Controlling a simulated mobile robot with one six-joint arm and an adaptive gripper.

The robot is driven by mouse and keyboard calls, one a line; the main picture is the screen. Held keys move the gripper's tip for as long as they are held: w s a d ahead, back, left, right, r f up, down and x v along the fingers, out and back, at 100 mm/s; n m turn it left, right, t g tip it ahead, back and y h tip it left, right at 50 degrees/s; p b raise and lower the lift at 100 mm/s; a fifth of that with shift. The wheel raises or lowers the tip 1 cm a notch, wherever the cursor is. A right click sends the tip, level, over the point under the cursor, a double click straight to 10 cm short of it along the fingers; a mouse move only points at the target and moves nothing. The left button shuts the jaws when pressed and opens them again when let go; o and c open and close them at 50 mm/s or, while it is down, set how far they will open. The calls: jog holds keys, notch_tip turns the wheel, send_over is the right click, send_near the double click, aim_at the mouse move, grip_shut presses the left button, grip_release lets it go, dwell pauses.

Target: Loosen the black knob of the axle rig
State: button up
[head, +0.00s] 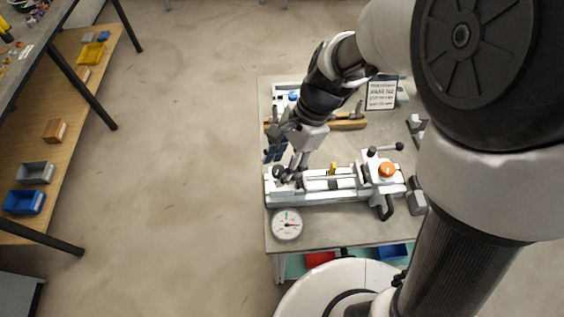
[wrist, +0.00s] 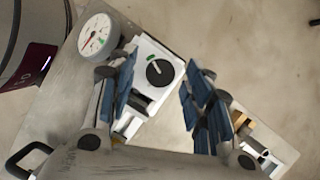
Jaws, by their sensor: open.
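The white axle rig (head: 312,198) lies along the front of the grey table. Its black knob (wrist: 160,72) is at the rig's left end in the head view. In the wrist view the knob is round, with a pale pointer line, on a white plate with a green mark beside it. My gripper (head: 290,160) is over that end, pointing down. In the wrist view my gripper (wrist: 162,75) is open, its blue-padded fingers apart on either side of the knob. I see no finger touching it. In the head view the gripper partly hides the knob.
A round dial gauge (head: 287,225) sits in front of the rig's left end. An orange knob (head: 387,170) and black handles are at its right end. A wooden-handled tool (head: 347,124) and a framed sign (head: 381,95) are behind. Floor left of the table is clear.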

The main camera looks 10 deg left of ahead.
jog(key=shift+c, duration=0.2)
jog(key=c, duration=1)
